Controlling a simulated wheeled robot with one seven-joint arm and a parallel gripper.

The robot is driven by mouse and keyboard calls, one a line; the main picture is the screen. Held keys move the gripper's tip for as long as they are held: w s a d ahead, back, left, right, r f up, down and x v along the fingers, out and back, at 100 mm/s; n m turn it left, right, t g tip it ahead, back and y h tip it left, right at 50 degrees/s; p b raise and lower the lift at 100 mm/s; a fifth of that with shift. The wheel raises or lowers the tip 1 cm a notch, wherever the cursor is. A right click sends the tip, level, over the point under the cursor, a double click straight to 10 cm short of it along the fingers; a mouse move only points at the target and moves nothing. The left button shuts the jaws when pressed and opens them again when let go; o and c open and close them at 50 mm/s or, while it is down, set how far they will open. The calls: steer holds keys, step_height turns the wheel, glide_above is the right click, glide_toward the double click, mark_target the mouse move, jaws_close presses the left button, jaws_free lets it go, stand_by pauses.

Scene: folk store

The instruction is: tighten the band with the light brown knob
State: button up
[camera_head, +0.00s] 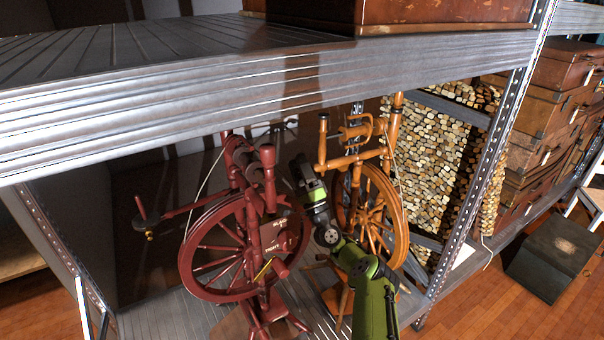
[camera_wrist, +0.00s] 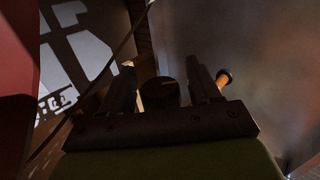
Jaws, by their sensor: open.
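A dark red spinning wheel (camera_head: 215,250) stands on the shelf, left of a light brown spinning wheel (camera_head: 372,215). My gripper (camera_head: 300,166) is between their upper parts, right of the red wheel's post; no contact shows. In the wrist view my gripper (camera_wrist: 163,82) is open, its two dark fingers apart. A dark, round-ended piece (camera_wrist: 160,92) shows between them; I cannot tell whether it is touched. A small light brown knob-like end (camera_wrist: 224,78) with a dark base shows just right of the right finger, outside the jaws. Its place in the head view is unclear.
A metal shelf (camera_head: 270,85) hangs close above the wheels, with an upright post (camera_head: 490,150) at right. Stacked logs (camera_head: 435,145) lie behind the brown wheel. Brown suitcases (camera_head: 545,105) stand farther right. A red surface (camera_wrist: 15,75) is close at left in the wrist view.

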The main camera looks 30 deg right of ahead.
steer(key=p+v, duration=0.1)
steer(key=v, duration=1.4)
steer(key=shift+s+f, duration=0.25)
steer(key=shift+s, duration=0.05)
steer(key=shift+a, duration=0.1)
